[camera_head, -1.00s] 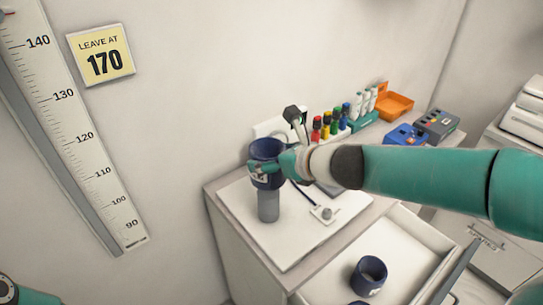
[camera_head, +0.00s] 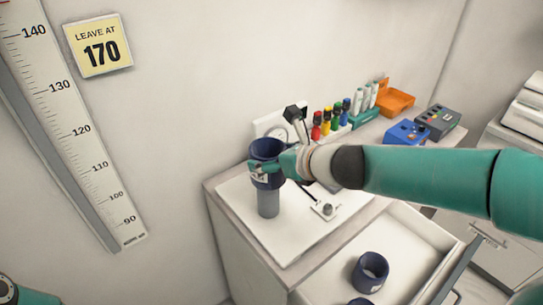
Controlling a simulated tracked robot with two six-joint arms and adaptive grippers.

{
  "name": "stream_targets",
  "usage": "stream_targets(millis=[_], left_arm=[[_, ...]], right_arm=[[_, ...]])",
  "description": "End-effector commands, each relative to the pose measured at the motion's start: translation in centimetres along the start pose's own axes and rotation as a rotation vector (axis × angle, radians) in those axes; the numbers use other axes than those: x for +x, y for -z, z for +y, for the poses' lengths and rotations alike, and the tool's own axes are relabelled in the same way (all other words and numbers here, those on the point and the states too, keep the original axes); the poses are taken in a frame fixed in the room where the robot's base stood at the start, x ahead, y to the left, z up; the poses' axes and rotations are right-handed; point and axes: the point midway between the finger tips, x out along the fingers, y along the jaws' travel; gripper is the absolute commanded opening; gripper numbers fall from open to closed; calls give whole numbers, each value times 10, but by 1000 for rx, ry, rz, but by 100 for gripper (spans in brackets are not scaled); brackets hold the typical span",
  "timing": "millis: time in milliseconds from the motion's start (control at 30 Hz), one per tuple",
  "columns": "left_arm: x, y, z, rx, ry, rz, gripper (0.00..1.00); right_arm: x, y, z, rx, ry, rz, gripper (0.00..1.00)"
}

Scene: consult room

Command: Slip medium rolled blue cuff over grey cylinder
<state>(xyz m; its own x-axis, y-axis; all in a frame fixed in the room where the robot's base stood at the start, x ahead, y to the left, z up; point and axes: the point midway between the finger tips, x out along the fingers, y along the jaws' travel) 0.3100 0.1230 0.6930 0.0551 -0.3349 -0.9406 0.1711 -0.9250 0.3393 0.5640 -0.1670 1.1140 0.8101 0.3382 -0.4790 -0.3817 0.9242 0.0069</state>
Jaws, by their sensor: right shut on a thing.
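The grey cylinder (camera_head: 268,204) stands upright on a white board (camera_head: 246,222) on the cabinet top. A rolled blue cuff (camera_head: 267,149) is at the cylinder's upper end, in line with it. The cylinder's lower part shows below the cuff; whether the cuff is around its top or just above it, I cannot tell. My right gripper (camera_head: 262,168) comes in from the right and is shut on this cuff's side. Another blue cuff (camera_head: 370,271) lies in the open drawer, and part of one more (camera_head: 361,301) shows at the bottom edge. My left gripper is out of view.
A small device with a cable (camera_head: 325,209) lies on the board right of the cylinder. Colored-top tubes (camera_head: 327,125), an orange tray (camera_head: 396,101), a blue box (camera_head: 407,132) and a grey box (camera_head: 438,121) stand behind my right arm. The drawer (camera_head: 415,235) is open in front.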

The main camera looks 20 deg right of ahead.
Motion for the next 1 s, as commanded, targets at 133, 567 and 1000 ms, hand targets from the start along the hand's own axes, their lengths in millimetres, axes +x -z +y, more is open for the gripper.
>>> stream_targets(millis=[133,567,1000], left_arm=[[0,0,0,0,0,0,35],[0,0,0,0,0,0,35],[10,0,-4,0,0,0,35]], right_arm=[[-1,0,0,0,0,-1,44],[-1,0,0,0,0,-1,44],[4,9,1,-1,-1,-1,44]])
